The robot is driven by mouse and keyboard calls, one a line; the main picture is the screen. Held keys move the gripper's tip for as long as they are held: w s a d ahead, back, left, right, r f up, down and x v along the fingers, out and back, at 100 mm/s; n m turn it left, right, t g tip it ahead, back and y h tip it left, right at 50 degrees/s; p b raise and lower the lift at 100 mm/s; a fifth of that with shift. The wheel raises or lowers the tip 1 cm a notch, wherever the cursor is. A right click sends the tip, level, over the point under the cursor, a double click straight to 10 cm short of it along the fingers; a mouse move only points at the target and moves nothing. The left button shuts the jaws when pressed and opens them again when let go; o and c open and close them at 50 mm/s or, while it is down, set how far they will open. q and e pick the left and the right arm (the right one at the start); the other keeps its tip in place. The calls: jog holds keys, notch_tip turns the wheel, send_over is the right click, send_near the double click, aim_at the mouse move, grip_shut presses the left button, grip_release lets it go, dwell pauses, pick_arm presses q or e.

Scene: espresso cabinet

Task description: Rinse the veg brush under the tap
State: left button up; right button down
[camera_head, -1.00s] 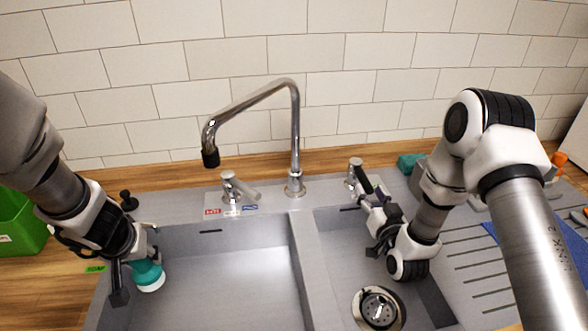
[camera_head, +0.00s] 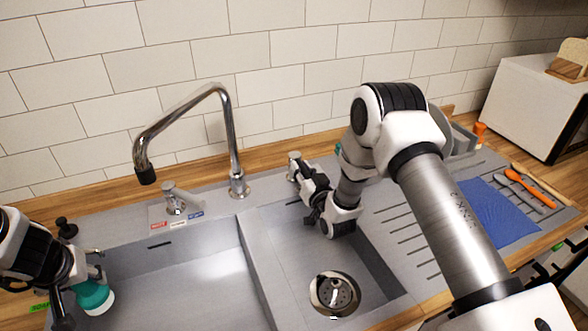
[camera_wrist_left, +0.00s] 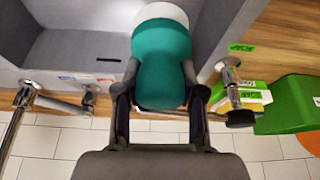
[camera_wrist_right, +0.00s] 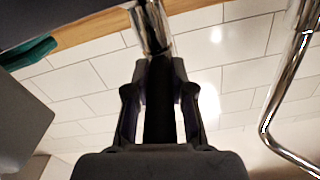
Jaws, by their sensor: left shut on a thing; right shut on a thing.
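The veg brush (camera_head: 95,297) has a teal grip and a white head. My left gripper (camera_head: 76,283) is shut on its teal grip over the left end of the left basin; the brush (camera_wrist_left: 162,68) also shows between the fingers in the left wrist view. The tap (camera_head: 231,140) has a tall chrome spout, its black tip (camera_head: 146,176) over the back of the left basin, with no water visible. My right gripper (camera_head: 308,186) is shut on a dark handle (camera_wrist_right: 160,100) by a chrome post (camera_wrist_right: 152,25), behind the right basin.
A chrome lever (camera_head: 182,199) with red and blue labels stands left of the spout. The right basin has a drain strainer (camera_head: 334,292). A blue cloth (camera_head: 497,214) and orange utensil (camera_head: 530,187) lie on the right. A green box (camera_wrist_left: 290,105) stands near the brush.

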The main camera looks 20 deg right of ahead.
jog(key=n+y, duration=0.1)
jog(key=d+y+b, duration=0.1)
jog(key=shift+n+y, duration=0.4)
jog(key=shift+d+r+n+y, duration=0.1)
jog(key=shift+n+y, duration=0.3)
jog(key=shift+y, duration=0.3)
jog(key=c, duration=1)
grip_release()
jog(key=s+d, duration=0.2)
jog(key=s, duration=0.9)
jog(key=shift+s, duration=0.35)
